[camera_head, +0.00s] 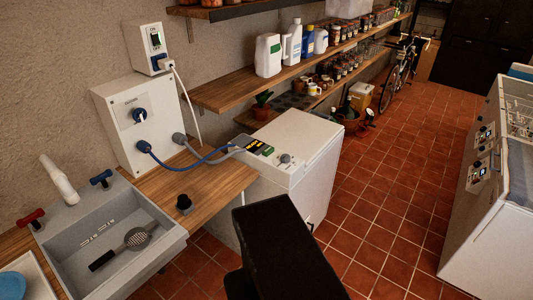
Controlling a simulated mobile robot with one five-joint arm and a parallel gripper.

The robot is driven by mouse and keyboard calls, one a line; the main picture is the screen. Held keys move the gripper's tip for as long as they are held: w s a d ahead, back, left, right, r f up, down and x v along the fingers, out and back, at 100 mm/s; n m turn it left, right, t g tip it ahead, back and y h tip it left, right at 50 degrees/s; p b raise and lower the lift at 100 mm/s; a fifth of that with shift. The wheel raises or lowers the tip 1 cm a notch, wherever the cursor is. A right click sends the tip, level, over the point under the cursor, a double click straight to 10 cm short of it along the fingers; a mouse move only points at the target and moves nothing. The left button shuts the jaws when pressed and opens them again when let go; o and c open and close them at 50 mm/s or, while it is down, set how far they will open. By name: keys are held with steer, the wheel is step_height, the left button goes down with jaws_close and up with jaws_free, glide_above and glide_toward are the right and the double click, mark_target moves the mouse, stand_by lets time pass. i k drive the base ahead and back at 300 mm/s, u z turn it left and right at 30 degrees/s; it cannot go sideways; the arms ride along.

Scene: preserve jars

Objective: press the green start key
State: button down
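A small control panel (256,146) is set in the top of the white cabinet-like machine (290,160) in the middle of the view. It has dark and yellow patches and a small green patch (267,151), which may be the green start key; it is too small to be certain. A grey round knob (285,158) is just right of it. A dark block, which looks like part of my arm, stands in front of the machine at the bottom centre, apart from the panel in the picture. My gripper's fingers do not show.
A blue hose (190,160) runs from the white wall box (135,120) to the machine's top. A wooden counter with a grey sink (105,240) is at left. Shelves with bottles and jars line the wall. White appliances (490,190) stand at right; the tiled floor (375,190) between is clear.

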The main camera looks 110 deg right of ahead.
mark_target(270, 149)
steer(key=u, duration=0.05)
steer(key=k, duration=2.2)
steer(key=z, duration=0.9)
steer(key=i, duration=0.95)
